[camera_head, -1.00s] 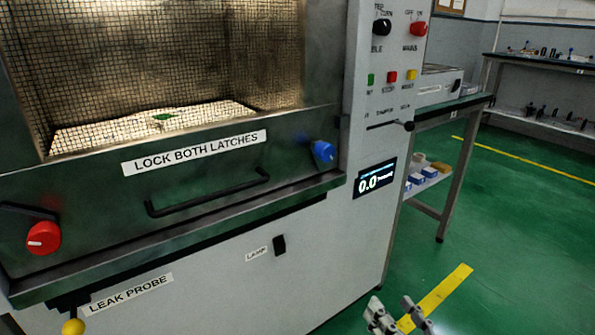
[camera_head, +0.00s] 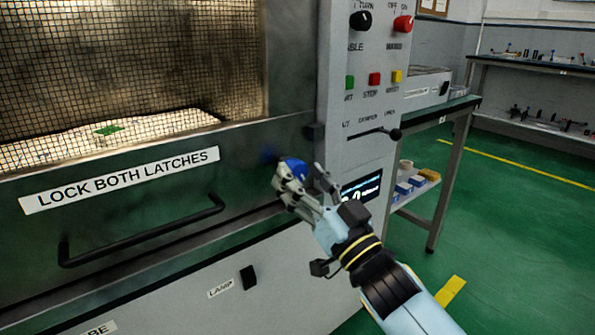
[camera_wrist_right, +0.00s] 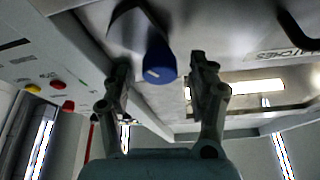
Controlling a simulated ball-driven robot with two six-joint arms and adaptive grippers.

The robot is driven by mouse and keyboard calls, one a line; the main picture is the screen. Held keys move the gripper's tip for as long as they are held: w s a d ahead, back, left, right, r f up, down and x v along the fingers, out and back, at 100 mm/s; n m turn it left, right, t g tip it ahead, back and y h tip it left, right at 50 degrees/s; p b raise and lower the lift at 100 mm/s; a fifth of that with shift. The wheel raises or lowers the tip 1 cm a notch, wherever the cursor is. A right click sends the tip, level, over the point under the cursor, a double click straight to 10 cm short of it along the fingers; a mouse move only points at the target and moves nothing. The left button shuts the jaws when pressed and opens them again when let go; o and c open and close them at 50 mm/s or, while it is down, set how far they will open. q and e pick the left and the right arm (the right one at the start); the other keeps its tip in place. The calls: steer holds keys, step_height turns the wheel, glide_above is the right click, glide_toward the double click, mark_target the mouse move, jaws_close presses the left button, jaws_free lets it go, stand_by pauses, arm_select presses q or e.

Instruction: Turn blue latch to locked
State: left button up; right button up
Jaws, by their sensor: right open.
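In the right wrist view the blue latch (camera_wrist_right: 160,62) shows a white mark and lies between the two open fingers (camera_wrist_right: 160,85). Gaps show on both sides, so the fingers do not look closed on it. My left gripper is not in view.
A black door handle (camera_head: 140,232) is left of the knob. A black lever (camera_head: 392,133) sticks out of the grey control panel above right. A small display (camera_head: 365,187) is beside my gripper. Green floor is open at right.

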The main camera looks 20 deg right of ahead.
steer(key=shift+x, duration=0.95)
steer(key=shift+c, duration=0.4)
steer(key=c, duration=1.1)
